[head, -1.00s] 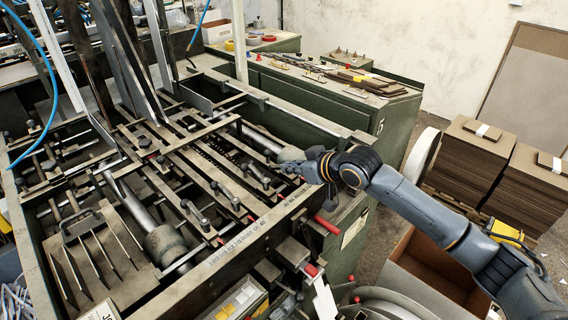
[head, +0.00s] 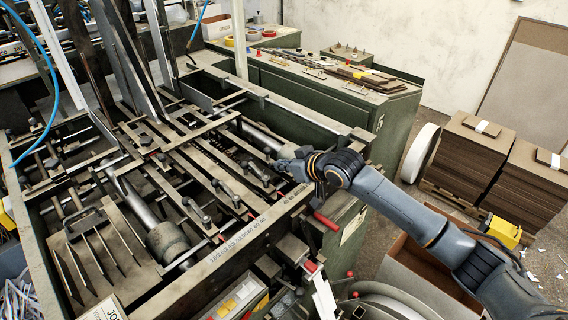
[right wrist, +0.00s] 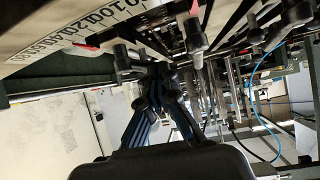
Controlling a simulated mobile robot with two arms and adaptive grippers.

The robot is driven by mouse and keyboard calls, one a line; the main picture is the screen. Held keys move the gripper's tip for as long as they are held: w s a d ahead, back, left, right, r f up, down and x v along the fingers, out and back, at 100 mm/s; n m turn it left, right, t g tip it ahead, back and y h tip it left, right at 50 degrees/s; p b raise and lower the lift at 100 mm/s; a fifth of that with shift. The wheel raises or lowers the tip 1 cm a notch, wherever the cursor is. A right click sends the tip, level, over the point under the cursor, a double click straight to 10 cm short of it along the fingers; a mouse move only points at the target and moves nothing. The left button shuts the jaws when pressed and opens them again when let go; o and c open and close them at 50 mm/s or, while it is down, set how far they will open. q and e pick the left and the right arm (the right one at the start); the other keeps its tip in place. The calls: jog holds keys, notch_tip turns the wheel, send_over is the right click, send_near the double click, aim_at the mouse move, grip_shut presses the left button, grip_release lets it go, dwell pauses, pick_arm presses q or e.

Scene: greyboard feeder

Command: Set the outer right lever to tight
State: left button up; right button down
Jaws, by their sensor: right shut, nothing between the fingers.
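Several small levers with dark round knobs stand on the slotted bars of the feeder frame. The one furthest right, the outer right lever (head: 265,181), is just left of and below my right gripper (head: 279,166) in the head view. My right gripper is shut and empty, beside the right end of the lever row; I cannot tell whether it touches a lever. In the right wrist view, the shut fingers (right wrist: 155,76) point up toward the bars, and a lever (right wrist: 122,58) shows close to their left. Which lever this is, I cannot tell. My left gripper is out of view.
A numbered scale rail (head: 240,238) runs along the frame's near edge. A red handle (head: 326,221) sticks out below my right wrist. A green cabinet (head: 395,125) stands behind, with cardboard stacks (head: 470,155) at the right.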

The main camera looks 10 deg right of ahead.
jog(key=shift+a+m+h+p, duration=0.15)
jog(key=shift+m+h+p, duration=0.15)
jog(key=shift+p, duration=0.05)
jog(key=m+h, duration=0.2)
jog(key=w+a+m+h+p, duration=0.1)
jog(key=m+h, duration=0.1)
jog(key=w+a+m+t+h+p, duration=0.1)
jog(key=m+h, duration=0.1)
jog(key=shift+w+d+m+h, duration=0.1)
jog(key=shift+w+m+h, duration=0.1)
jog(key=shift+m+h, duration=0.2)
jog(key=w, duration=0.2)
jog(key=shift+w, duration=0.35)
jog(key=shift+w+d, duration=0.1)
jog(key=shift+w, duration=0.05)
dwell(0.7)
jog(key=shift+p, duration=0.3)
